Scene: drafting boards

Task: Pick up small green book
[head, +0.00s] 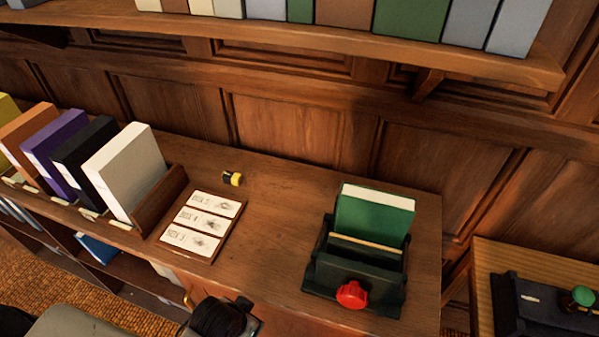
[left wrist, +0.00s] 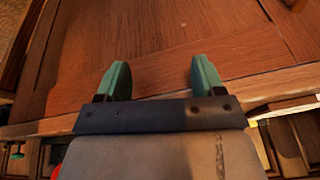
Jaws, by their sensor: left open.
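A small green book (head: 372,215) with pale page edges stands upright, leaning slightly back, in a dark green holder (head: 340,280) with a red knob (head: 351,294) on its front. A thin tan-edged item (head: 365,243) sits in front of the book in the holder. My left gripper (left wrist: 163,80) shows in the left wrist view with its two teal fingers apart and nothing between them; brown wood lies beyond them. I cannot make out its fingers in the head view. The book is not recognisable in the left wrist view. My right gripper is not in view.
Several upright binders (head: 125,172) stand in a wooden rack at the left. A card board (head: 200,224) and a small yellow-black object (head: 232,178) lie on the desk (head: 275,225). A shelf of books (head: 330,38) hangs above. A side table (head: 487,285) stands at right.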

